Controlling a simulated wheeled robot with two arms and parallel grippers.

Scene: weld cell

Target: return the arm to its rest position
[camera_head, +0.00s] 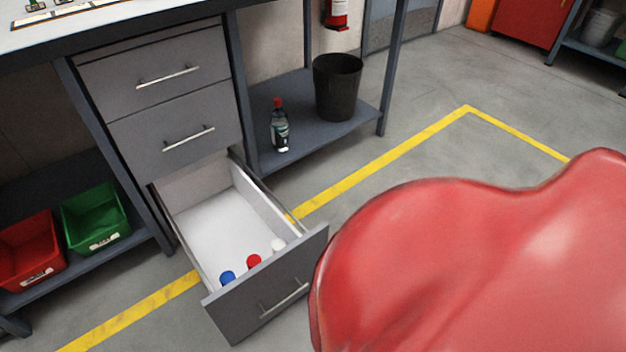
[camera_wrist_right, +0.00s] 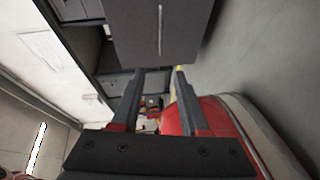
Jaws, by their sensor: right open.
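My right gripper (camera_wrist_right: 159,72) shows in the right wrist view, with its two dark fingers apart and nothing held between them. A grey drawer front with a bar handle (camera_wrist_right: 160,30) lies beyond the fingertips; I cannot tell the distance. In the head view a large red rounded part, which seems to be my own arm, fills the lower right. No gripper shows in the head view, and my left gripper is in neither view.
The bottom drawer (camera_head: 262,312) stands pulled out, with blue (camera_head: 227,277), red (camera_head: 254,261) and white (camera_head: 278,244) round items near its front. A bottle (camera_head: 280,128) and a black bin (camera_head: 338,88) stand on the low shelf.

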